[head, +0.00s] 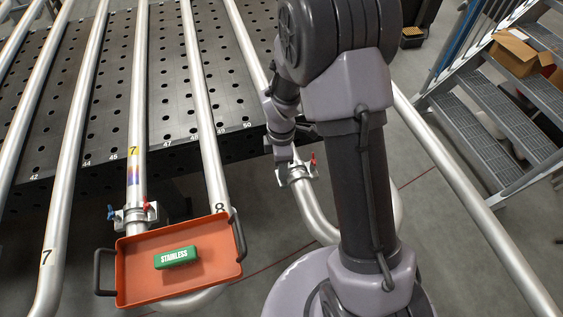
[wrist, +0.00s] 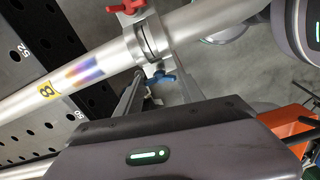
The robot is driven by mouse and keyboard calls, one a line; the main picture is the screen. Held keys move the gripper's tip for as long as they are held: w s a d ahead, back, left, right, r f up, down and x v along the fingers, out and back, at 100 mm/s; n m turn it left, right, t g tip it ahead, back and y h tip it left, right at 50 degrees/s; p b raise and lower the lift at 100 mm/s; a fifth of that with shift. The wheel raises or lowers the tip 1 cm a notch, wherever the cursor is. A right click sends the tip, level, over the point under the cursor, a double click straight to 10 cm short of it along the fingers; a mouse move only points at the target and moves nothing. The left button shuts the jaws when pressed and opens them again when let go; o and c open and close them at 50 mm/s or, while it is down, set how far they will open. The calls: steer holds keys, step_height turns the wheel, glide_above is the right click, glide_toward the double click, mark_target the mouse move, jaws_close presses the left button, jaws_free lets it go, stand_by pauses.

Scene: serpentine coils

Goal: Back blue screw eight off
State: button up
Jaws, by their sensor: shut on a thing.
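The blue screw of clamp eight (wrist: 160,77) shows in the wrist view on the lower side of the clamp. My gripper (wrist: 157,82) has its fingers on either side of it, shut on it. The clamp (wrist: 148,38) is around a steel tube marked with a yellow 8 label and a rainbow heat tint. Its red screw (wrist: 127,7) is on the opposite side, apart from my gripper. In the head view my gripper (head: 283,166) reaches down to this clamp (head: 297,174); the red screw (head: 313,159) shows and the blue one is hidden behind my gripper.
Clamp seven (head: 133,216) has its own blue (head: 111,212) and red (head: 148,206) screws. An orange tray (head: 130,287) holding a green STAINLESS block (head: 176,258) is in front of it. Parallel tubes cross the perforated table (head: 115,80). Metal stairs (head: 505,110) stand at right.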

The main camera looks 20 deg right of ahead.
steer(key=shift+s+f, duration=0.1)
steer(key=o, duration=1.4)
steer(key=shift+c, duration=0.2)
step_height(320, 180, up, 18)
steer(key=p, duration=0.4)
steer(key=shift+f, duration=0.2)
